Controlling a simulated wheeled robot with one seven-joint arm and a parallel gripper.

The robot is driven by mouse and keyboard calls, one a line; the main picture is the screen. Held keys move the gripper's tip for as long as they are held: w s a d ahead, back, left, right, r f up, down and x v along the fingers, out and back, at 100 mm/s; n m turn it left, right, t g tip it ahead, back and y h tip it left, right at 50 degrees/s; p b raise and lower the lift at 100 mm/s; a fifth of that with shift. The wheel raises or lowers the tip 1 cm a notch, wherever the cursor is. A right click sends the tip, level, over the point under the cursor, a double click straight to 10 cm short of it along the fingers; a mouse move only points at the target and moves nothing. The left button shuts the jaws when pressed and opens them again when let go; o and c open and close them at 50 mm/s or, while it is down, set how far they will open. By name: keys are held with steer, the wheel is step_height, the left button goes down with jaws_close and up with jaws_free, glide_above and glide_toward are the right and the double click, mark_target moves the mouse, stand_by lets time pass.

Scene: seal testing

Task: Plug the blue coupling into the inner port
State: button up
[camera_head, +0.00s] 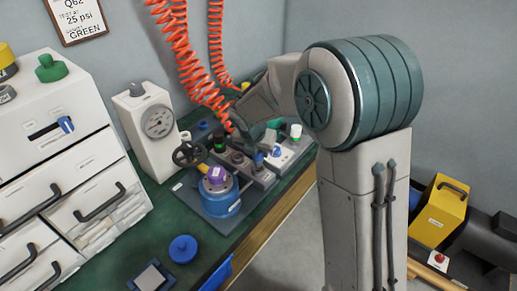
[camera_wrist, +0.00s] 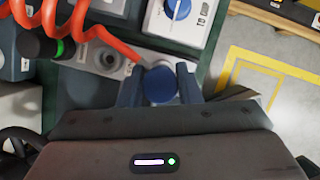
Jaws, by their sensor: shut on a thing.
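In the wrist view, my gripper (camera_wrist: 160,88) is shut on the blue coupling (camera_wrist: 160,86), whose round blue top shows between the two dark fingers. An orange hose ends close to it. The coupling is over or at the grey port block, and its lower end is hidden, so I cannot tell whether it is in a port. A bare grey port (camera_wrist: 108,60) lies just to its left; I cannot tell whether it is the inner one. In the head view, my gripper is partly hidden by my arm above the blocks, and a small blue piece (camera_head: 259,160) shows below it.
A black coupling with a green ring (camera_wrist: 48,46) stands left of the bare port. A white box with a blue knob (camera_wrist: 178,9) is beyond. Orange coiled hoses (camera_head: 190,65) hang over the bench. A blue-and-purple canister (camera_head: 219,195), handwheel (camera_head: 190,154) and gauge box (camera_head: 152,130) stand nearby.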

steer(key=shift+f+b, duration=0.6)
steer(key=shift+f, duration=0.8)
stand_by(0.6)
steer(key=o, duration=1.1)
steer(key=p+v, duration=0.4)
steer(key=v, duration=1)
steer(key=shift+f, duration=0.1)
